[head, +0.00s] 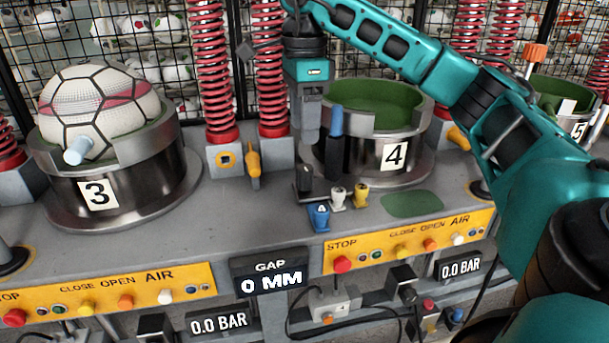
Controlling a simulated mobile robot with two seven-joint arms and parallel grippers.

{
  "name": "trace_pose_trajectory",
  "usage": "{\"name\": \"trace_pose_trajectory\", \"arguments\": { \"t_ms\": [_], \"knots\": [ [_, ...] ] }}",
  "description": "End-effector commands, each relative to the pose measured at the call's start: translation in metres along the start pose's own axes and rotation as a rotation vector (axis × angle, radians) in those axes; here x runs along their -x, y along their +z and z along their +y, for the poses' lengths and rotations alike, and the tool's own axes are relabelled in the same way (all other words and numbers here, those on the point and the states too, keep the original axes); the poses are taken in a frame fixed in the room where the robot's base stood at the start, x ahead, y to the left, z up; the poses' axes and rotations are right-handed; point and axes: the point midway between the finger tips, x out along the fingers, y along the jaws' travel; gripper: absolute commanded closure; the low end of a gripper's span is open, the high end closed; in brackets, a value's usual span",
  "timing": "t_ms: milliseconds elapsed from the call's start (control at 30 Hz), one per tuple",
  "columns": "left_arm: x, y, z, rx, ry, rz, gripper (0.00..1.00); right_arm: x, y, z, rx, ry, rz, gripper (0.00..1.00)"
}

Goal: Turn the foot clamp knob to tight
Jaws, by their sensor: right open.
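A small black knob (304,178), which looks like the foot clamp knob, stands on a dark foot plate (322,196) in front of station 4. I cannot read its setting from here. My right gripper (309,136) points down just above and behind the knob, seen almost edge-on. It is open and holds nothing; a gap shows between its lower end and the knob. A dark post with a blue top (336,122) rises from the plate close to the right of the gripper. My left gripper is not in view.
Blue, white and yellow fittings (339,198) sit in front of the foot plate. The station 4 cup (405,134) stands behind, red springs (270,80) to the left. The gap display (270,278) reads 0 MM. The station 3 cup (163,160) holds a ball (115,105).

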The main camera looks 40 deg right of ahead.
Motion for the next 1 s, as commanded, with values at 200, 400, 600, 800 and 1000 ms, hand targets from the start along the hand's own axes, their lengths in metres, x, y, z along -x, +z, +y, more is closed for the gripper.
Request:
{"name": "trace_pose_trajectory", "arguments": {
  "t_ms": [200,400,600,800,1000],
  "knots": [
    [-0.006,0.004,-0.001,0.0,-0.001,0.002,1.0,-0.05,-0.001,0.001,-0.003,0.004,0.004,0.41],
    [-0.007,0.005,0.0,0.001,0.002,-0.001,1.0,-0.083,-0.001,0.0,-0.002,0.002,0.003,0.41],
    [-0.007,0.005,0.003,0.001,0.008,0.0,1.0,-0.098,-0.001,0.0,-0.003,0.001,0.003,0.41],
    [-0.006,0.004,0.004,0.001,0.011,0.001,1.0,-0.1,-0.001,0.0,-0.003,0.0,0.002,0.41],
    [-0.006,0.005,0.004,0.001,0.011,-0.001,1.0,-0.1,-0.001,0.0,-0.003,0.0,0.002,0.5]
  ]
}}
